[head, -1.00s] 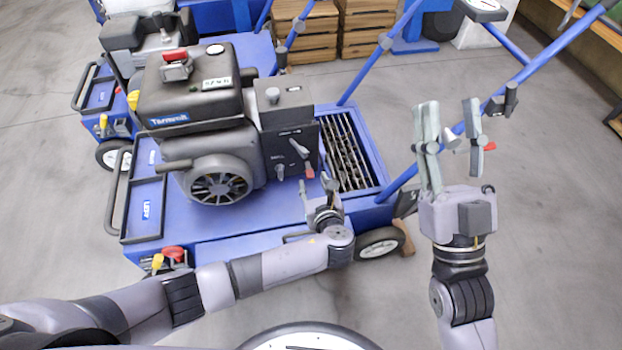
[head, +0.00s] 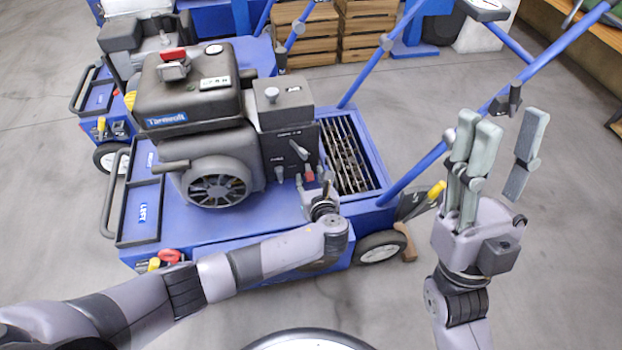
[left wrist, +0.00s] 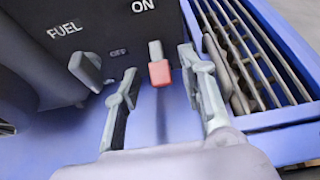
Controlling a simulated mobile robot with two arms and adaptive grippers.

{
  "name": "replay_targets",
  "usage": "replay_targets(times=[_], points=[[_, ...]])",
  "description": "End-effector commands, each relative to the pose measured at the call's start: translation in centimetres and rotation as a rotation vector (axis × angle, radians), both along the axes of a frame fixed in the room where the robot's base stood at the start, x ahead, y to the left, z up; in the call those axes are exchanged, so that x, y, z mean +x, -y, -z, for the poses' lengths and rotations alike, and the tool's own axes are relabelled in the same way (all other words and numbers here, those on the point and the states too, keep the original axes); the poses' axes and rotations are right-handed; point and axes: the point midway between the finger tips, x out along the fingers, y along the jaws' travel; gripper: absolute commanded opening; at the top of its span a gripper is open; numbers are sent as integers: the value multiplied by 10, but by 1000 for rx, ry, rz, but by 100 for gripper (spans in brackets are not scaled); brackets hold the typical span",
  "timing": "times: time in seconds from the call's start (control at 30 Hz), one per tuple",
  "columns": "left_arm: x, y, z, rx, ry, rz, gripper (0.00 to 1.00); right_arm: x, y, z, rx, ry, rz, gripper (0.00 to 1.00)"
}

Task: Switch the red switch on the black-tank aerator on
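The aerator with the black tank (head: 190,98) stands left of centre in the head view. Its dark control panel faces me. The red switch (head: 309,175) sits low on the panel; in the left wrist view its red tip (left wrist: 160,73) hangs below a grey stem, under the word ON. A smaller OFF label is to its left. My left gripper (head: 318,188) is open at the panel. In the left wrist view its fingers (left wrist: 158,88) stand on either side of the red tip, with gaps visible. My right gripper (head: 505,140) is open and empty at the right.
A grey fuel lever (left wrist: 88,72) is left of the switch. A metal tine grate (head: 345,155) lies right of the panel. A blue handle bar (head: 450,145) slants up near my right gripper. Another aerator (head: 130,35) and wooden crates (head: 368,28) stand behind.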

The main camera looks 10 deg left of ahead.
Motion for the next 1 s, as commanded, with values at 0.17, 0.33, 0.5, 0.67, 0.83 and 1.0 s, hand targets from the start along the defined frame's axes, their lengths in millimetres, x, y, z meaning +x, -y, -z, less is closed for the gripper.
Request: replay_targets(times=[0.17, 0.33, 0.5, 0.67, 0.83, 1.0], points=[[0, 0, 0, 0, 0, 0, 24, 0, 0, 0, 0, -1, 0, 40], [0, 0, 0, 0, 0, 0, 13, 0, 0, 0, -1, -1, 1, 40], [0, 0, 0, 0, 0, 0, 2, 0, 0, 0, -1, -1, 1, 40], [0, 0, 0, 0, 0, 0, 0, 0, 0, 0, -1, -1, 1, 40], [0, 0, 0, -1, -2, 0, 0, 1, 0, -1, -2, -6, 1, 40], [0, 0, -2, -3, -10, 0, 0, 17, -4, 4, -28, -92, 4, 40]])
